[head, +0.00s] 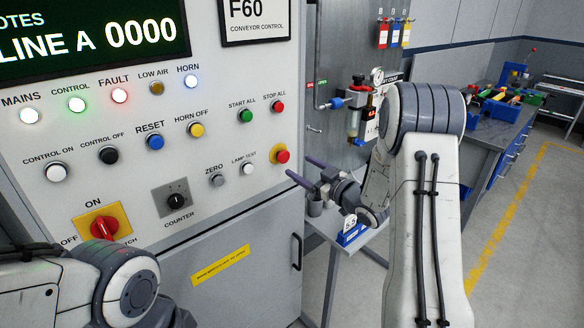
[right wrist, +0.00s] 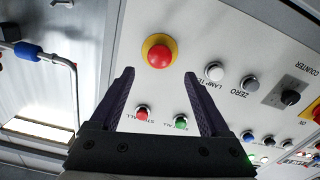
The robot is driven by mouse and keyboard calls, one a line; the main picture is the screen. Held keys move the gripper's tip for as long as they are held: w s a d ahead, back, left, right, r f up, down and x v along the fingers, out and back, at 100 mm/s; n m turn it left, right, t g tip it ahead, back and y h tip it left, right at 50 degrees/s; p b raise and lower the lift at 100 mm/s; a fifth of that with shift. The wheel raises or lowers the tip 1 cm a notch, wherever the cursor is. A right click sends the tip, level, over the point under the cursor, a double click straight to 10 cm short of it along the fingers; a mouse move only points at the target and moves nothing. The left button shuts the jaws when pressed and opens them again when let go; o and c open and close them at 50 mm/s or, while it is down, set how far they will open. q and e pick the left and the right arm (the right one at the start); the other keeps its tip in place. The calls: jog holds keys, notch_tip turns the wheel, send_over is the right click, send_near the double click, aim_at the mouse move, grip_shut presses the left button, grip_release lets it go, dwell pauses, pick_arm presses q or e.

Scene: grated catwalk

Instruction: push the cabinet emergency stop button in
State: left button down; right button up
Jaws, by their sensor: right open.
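The emergency stop button (head: 282,156) is a red mushroom head on a yellow ring, at the right edge of the grey cabinet's (head: 225,220) control panel. In the right wrist view the stop button (right wrist: 159,55) shows whole, ahead of and between the fingertips. My right gripper (head: 298,169) is open, empty, just right of the button and apart from it in the head view. The right gripper (right wrist: 159,73) also shows open in the right wrist view. My left arm comes in at the lower left; its gripper is out of view.
Near the stop button are the lamp test button (head: 247,168), the zero button (head: 217,180) and the stop all button (head: 278,106). A red-and-yellow rotary switch (head: 103,226) sits lower left. A workbench (head: 490,135) stands at the back right.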

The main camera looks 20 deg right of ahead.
jog(key=shift+v, duration=1.35)
jog(key=shift+a, duration=0.1)
